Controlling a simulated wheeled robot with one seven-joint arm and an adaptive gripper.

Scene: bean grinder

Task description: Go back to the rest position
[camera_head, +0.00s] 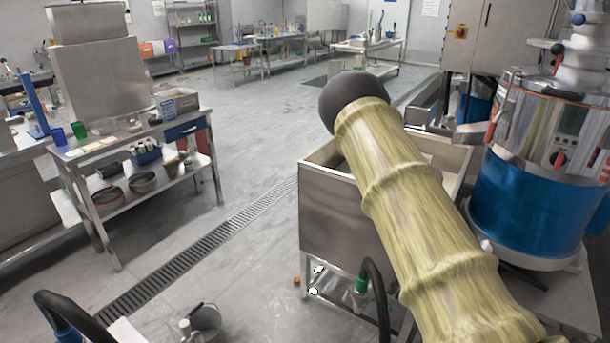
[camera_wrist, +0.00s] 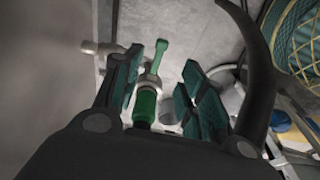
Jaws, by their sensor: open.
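In the wrist view my gripper (camera_wrist: 163,66) is open, with its two green-padded fingers apart. A green-handled valve (camera_wrist: 148,104) with a metal body shows between and beyond the fingers. I cannot tell whether either finger touches it. In the head view the gripper itself is not seen; my arm crosses the right half. A small green part (camera_head: 361,285), perhaps the same valve, shows beside a curved black hose below the steel tank.
The steel tank (camera_head: 335,215) stands close beside my arm, with the blue-and-steel grinder machine (camera_head: 530,205) at right. A workbench (camera_head: 125,137) with boxes and bowls stands at left. Grey floor with a drain grate (camera_head: 190,260) lies open between them.

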